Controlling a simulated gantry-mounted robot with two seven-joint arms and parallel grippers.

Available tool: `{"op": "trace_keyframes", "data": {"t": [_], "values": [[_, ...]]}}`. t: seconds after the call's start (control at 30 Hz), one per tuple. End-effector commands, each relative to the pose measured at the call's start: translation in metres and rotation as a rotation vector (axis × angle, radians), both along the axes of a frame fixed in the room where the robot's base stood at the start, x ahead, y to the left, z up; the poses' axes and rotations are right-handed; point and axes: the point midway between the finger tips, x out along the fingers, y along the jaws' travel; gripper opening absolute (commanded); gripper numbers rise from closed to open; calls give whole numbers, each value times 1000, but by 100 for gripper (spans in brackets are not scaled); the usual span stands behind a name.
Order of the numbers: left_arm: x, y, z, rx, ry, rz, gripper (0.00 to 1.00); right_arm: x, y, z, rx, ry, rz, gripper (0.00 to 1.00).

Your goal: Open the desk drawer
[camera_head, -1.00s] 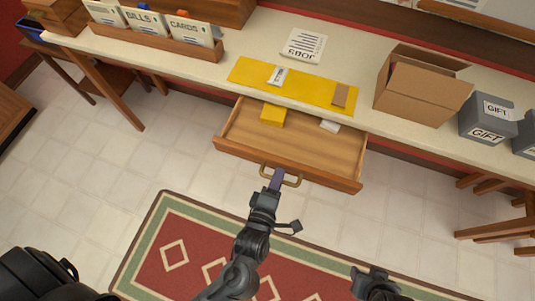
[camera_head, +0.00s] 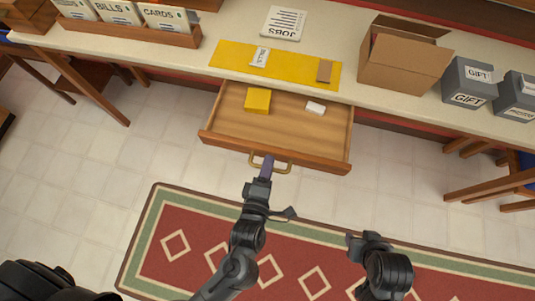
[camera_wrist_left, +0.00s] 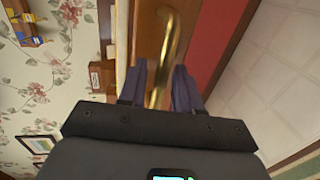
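The desk drawer (camera_head: 290,130) is pulled out below the desk top, its inside showing. Its brass handle (camera_head: 283,167) is on the front panel. My left gripper (camera_head: 267,165) is at the handle's middle. In the drawer lie a yellow block (camera_head: 257,100) and a small white block (camera_head: 315,108). My right gripper (camera_head: 355,243) is over the rug, away from the drawer; its fingers are not clear.
On the desk top (camera_head: 210,45) are a yellow mat (camera_head: 290,68), a paper sheet (camera_head: 284,22), an open cardboard box (camera_head: 400,65), grey gift boxes (camera_head: 468,84) and a wooden file holder (camera_head: 130,30). A red rug (camera_head: 200,235) covers the floor in front; the tiles beside it are clear.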

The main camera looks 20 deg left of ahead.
Motion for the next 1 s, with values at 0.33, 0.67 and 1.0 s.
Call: {"op": "trace_keyframes", "data": {"t": [0.33, 0.67, 1.0], "values": [[-28, -2, 6, 0, 4, -1, 33, 0, 0, 10, 2, 0, -2, 43], [-82, -6, 17, 1, 3, 0, 33, 0, -1, 23, -4, -1, 2, 43], [-106, -8, 21, 0, 0, 0, 33, 0, -2, 27, -8, 0, 5, 43]]}}
